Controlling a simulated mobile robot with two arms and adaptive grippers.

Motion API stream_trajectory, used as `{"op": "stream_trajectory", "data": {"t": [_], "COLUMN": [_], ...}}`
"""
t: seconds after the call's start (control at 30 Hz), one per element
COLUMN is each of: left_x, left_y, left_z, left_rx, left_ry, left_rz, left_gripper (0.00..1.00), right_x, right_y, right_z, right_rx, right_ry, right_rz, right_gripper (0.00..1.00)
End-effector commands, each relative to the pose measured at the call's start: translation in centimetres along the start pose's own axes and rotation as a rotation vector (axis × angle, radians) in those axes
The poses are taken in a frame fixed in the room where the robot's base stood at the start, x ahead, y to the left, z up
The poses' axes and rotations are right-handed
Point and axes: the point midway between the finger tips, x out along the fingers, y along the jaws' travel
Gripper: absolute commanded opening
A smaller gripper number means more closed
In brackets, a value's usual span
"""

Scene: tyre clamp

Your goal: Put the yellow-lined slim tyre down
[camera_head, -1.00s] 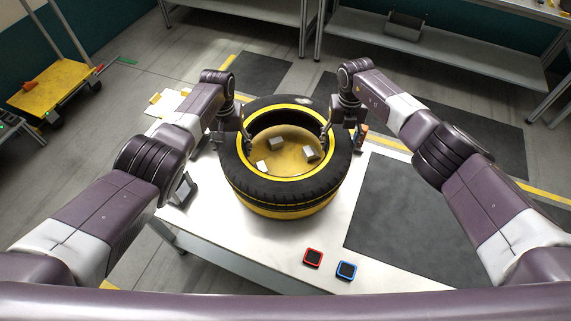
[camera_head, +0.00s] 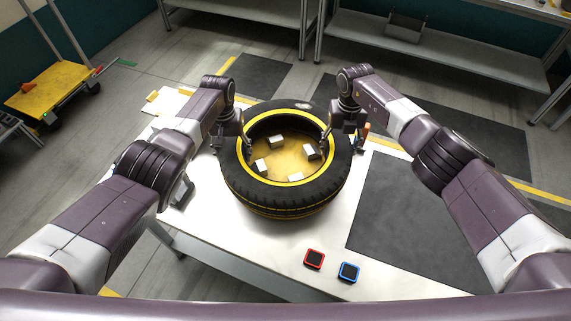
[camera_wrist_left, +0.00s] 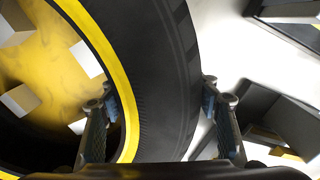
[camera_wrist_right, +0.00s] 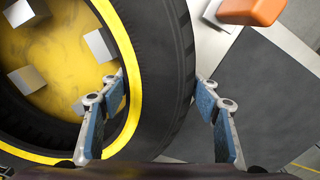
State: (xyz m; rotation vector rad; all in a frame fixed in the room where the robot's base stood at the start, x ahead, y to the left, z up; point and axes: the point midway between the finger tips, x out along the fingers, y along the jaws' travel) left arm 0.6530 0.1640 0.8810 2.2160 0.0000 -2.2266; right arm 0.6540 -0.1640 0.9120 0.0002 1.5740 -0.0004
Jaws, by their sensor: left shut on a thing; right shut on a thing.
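The slim tyre (camera_head: 285,203), black with a yellow-lined inner rim, lies flat around a round yellow clamp plate (camera_head: 287,152) on the table. Several grey blocks of the clamp show inside the tyre's opening. My left gripper (camera_head: 232,145) is shut on the tyre's left wall, one finger inside the opening and one outside; the left wrist view shows the wall between its fingers (camera_wrist_left: 160,120). My right gripper (camera_head: 341,143) is shut the same way on the right wall, as the right wrist view shows (camera_wrist_right: 158,115). The tyre's underside is hidden, so I cannot tell whether it rests on anything.
The white table (camera_head: 240,245) has a red-edged square (camera_head: 314,259) and a blue-edged square (camera_head: 349,271) near its front. An orange-topped object (camera_wrist_right: 250,10) stands just right of the tyre. A dark mat (camera_head: 440,230) covers the floor to the right.

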Motion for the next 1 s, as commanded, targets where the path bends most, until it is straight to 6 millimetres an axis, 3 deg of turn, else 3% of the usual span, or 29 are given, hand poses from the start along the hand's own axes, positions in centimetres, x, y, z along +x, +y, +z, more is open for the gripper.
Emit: {"op": "stream_trajectory", "data": {"t": [0.17, 0.2, 0.33, 0.77, 1.0], "left_x": [0.4, 0.8, 0.7, 0.4, -1.7], "left_y": [-0.1, -0.2, -0.2, -0.1, 0.0], "left_z": [-0.4, -0.1, -0.1, 0.0, 0.0], "left_rx": [-0.002, -0.003, -0.002, -0.001, 0.001], "left_ry": [0.01, 0.003, 0.002, 0.0, 0.003], "left_rz": [-0.002, -0.004, -0.003, 0.0, 0.001], "left_gripper": [0.0, 0.58, 0.72, 0.74, 0.74], "right_x": [0.5, 0.9, 0.7, 0.7, 0.7], "right_y": [-0.1, -0.2, -0.2, 0.0, 0.0], "right_z": [0.2, -0.1, -0.1, 0.0, 0.0], "right_rx": [-0.001, 0.0, 0.0, 0.0, 0.0], "right_ry": [-0.003, 0.003, 0.003, 0.0, 0.0], "right_rz": [-0.002, -0.004, -0.003, -0.001, 0.0], "right_gripper": [0.0, 0.58, 0.72, 0.74, 0.74]}}
